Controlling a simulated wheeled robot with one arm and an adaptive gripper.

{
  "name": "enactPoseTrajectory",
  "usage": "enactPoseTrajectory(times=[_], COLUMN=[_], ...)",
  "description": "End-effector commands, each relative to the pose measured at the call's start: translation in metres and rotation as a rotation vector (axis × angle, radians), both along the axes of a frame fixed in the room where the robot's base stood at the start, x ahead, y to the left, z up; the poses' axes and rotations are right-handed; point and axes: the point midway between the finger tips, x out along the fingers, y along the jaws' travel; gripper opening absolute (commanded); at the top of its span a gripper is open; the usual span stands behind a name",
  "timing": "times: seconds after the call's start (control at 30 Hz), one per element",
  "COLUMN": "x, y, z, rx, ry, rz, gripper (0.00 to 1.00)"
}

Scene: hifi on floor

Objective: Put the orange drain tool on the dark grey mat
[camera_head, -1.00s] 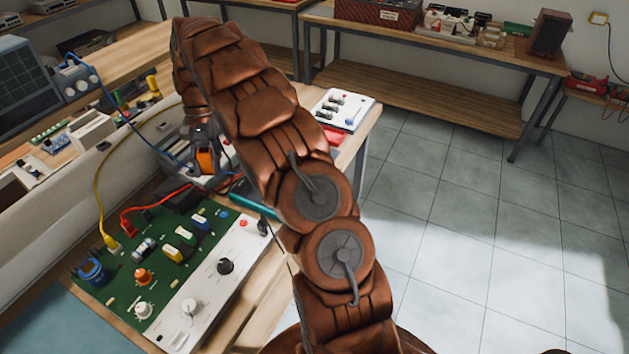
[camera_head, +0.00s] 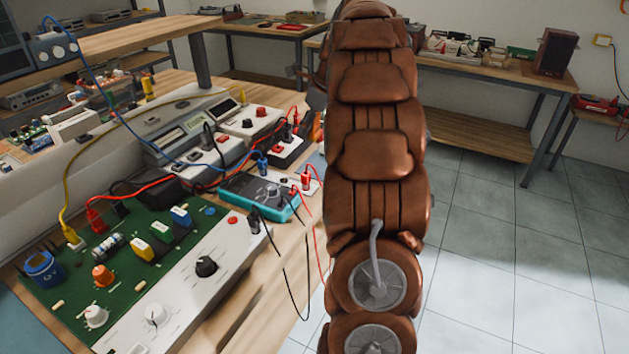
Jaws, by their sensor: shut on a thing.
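My copper-coloured arm stands upright through the middle of the view and hides nearly all of my gripper. A narrow sliver of the orange drain tool (camera_head: 317,128) shows at the left edge of the arm, above the right side of the bench. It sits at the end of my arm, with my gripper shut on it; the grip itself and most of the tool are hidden. I cannot make out a dark grey mat; it may be behind my arm.
The bench on the left holds a green circuit board (camera_head: 135,245), a white control panel (camera_head: 190,290), a teal-edged meter (camera_head: 258,195) and white instrument boxes (camera_head: 250,122) with loose cables. A back bench (camera_head: 490,75) carries equipment. The tiled floor (camera_head: 500,230) at right is clear.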

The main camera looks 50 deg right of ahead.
Motion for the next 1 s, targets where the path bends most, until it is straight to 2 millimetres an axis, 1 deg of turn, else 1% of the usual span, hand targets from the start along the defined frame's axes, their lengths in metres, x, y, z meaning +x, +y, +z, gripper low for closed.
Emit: enactPoseTrajectory(times=[0.03, 0.17, 0.27, 0.43, 0.67, 0.9, 1.0], x=[-0.002, -0.003, -0.004, -0.004, -0.003, -0.003, -0.003], y=[-0.003, -0.006, -0.005, -0.005, -0.005, -0.004, -0.005], z=[-0.002, -0.007, -0.019, -0.048, -0.066, -0.097, -0.1], rx=[-0.001, 0.0, 0.001, 0.002, 0.001, 0.001, -0.001], ry=[0.0, 0.0, 0.001, 0.001, 0.001, 0.003, 0.0], rz=[-0.023, -0.043, -0.044, -0.042, -0.04, -0.039, -0.039], gripper=[0.03, 0.03, 0.03, 0.03, 0.03, 0.03, 0.03])
